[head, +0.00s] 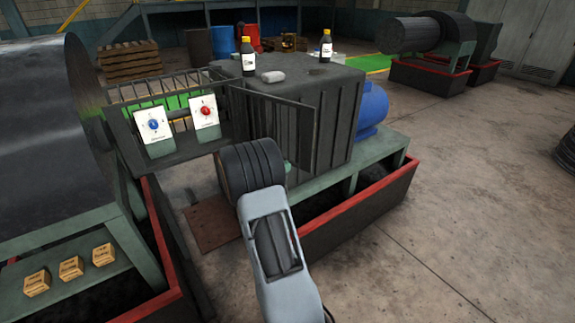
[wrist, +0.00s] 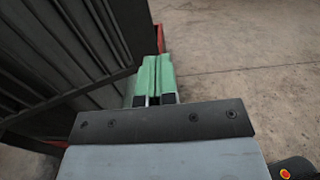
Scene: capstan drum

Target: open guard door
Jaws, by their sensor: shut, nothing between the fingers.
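The guard door (head: 275,112) looks like a thin dark framed panel standing out at an angle from the front of the dark ribbed housing (head: 338,105), with a gap between them. Its lower part is partly hidden by my arm. In the wrist view a dark ribbed panel (wrist: 60,45), apparently the door, fills the left side. My gripper (wrist: 153,78) has green fingers, closed together with nothing between them. The fingers are beside the panel's edge; I cannot tell if they touch it. In the head view only a bit of green shows beside my arm, low at the door.
A blue knob (head: 154,125) and a red knob (head: 205,111) on white plates stand left of the door. Bottles (head: 247,57) and a grey lump (head: 273,77) sit on the housing. A red-edged base (head: 360,205) runs below. Open concrete floor (head: 470,200) lies right.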

